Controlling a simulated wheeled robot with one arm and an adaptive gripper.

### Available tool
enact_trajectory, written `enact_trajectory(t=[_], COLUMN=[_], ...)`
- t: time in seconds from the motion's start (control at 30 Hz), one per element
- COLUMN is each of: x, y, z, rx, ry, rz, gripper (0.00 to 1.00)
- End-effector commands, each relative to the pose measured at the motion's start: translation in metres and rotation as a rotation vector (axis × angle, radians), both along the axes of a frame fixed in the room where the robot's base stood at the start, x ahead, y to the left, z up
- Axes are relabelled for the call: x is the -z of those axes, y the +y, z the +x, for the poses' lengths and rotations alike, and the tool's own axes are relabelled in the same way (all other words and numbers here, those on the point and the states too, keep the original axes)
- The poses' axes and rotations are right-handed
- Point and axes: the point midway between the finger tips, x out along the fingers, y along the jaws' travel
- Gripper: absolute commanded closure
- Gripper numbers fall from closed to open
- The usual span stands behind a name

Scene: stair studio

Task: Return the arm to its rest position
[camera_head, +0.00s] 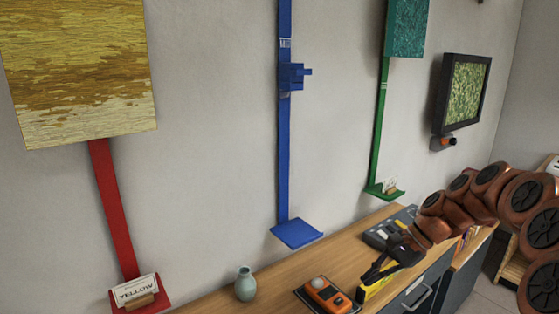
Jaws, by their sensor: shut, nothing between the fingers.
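My arm (487,190) comes in from the right edge, with reddish-brown links and dark round joint covers. It reaches left and down over the front part of the wooden desk. My dark gripper (373,276) is at its end, with the fingers pointing left and down. The fingers are shut and hold nothing. A yellow object (373,288) lies on the desk just below the fingertips in the picture. I cannot tell whether they touch.
The wooden desk (285,277) carries a grey-green vase (245,284), an orange device (327,295) and a grey device (388,230). Red (115,210), blue (284,150) and green (379,130) strips with small shelves stand along the wall. A framed screen (464,92) hangs above my arm.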

Motion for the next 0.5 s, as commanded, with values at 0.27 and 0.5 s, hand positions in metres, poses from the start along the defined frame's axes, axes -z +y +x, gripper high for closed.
enact_trajectory(t=[0.27, 0.5], x=[-0.026, -0.032], y=[0.05, 0.07], z=[-0.071, -0.138], rx=[-0.264, -0.474], ry=[-0.085, -0.138], rz=[-0.123, -0.237], gripper=[1.0, 1.0])
